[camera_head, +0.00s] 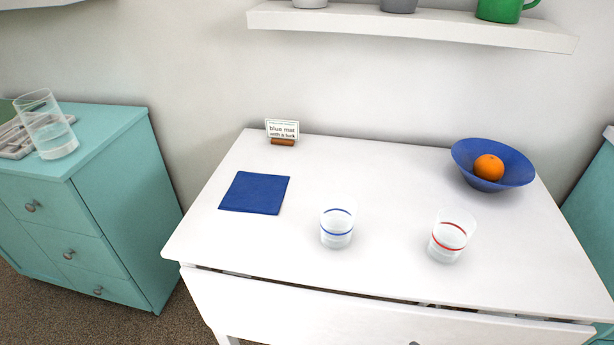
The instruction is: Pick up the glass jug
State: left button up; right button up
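A tall clear glass vessel, which looks like the glass jug (47,126), stands on the teal cabinet at the left, near the cabinet's front edge. Its lower part seems to hold clear liquid, and I can make out no handle. It leans in the picture, probably from the camera's angle. Two smaller clear glasses stand on the white table: one with a blue band (337,226) and one with a red band (449,240). Neither of my grippers is in view.
The teal cabinet (112,119) also holds a grey tray (14,146) beside the jug. The white table (390,185) bears a blue mat (254,193), a small sign (282,129) and a blue bowl (520,168) with an orange (488,168). A shelf (420,26) hangs above.

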aim_at(54, 139)
jog(key=u, duration=2)
jog(key=i, duration=1.85)
jog(key=z, duration=0.7)
